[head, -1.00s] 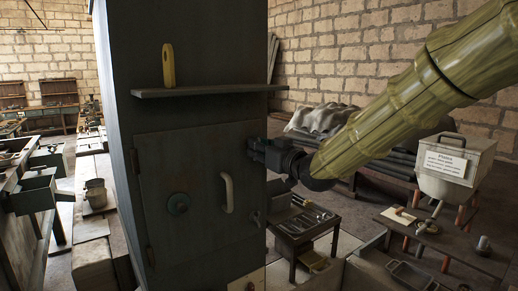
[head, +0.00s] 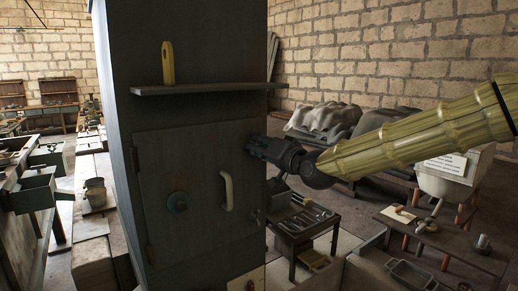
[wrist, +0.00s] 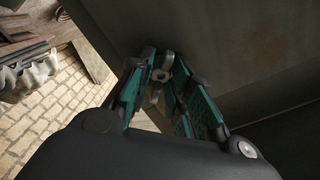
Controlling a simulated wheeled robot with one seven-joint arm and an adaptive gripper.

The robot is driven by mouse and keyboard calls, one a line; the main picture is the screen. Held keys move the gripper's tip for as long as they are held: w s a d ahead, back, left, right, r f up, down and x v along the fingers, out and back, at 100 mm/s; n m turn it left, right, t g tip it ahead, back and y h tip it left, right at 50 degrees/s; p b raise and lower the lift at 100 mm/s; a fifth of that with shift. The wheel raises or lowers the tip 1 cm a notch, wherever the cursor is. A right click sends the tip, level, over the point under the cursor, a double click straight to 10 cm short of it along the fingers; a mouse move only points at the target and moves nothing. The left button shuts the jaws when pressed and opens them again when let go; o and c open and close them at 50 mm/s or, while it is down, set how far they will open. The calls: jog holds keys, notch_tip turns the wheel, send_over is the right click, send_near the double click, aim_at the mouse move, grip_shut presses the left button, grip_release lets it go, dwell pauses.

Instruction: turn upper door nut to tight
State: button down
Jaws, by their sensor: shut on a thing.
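The grey metal cabinet door (head: 190,160) is closed and fills the middle of the head view. My gripper (head: 254,146) is at the door's upper right edge, coming in from the right. In the head view its fingers hide the upper door nut. In the wrist view, my gripper's teal-padded fingers (wrist: 163,68) are shut on the pale metal upper door nut (wrist: 161,75), which shows between the tips. How tight the nut is, I cannot tell. The lower door nut (head: 257,217) shows at the door's right edge, below my gripper, untouched.
A small tool table (head: 303,225) stands at the right, below my arm.

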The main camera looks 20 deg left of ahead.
jog(key=shift+f+m+b, duration=0.15)
jog(key=shift+m+b, duration=1.9)
jog(key=shift+m, duration=2.35)
jog(key=c, duration=1.3)
grip_release()
jog(key=shift+w+d, duration=0.1)
jog(key=v, duration=1.2)
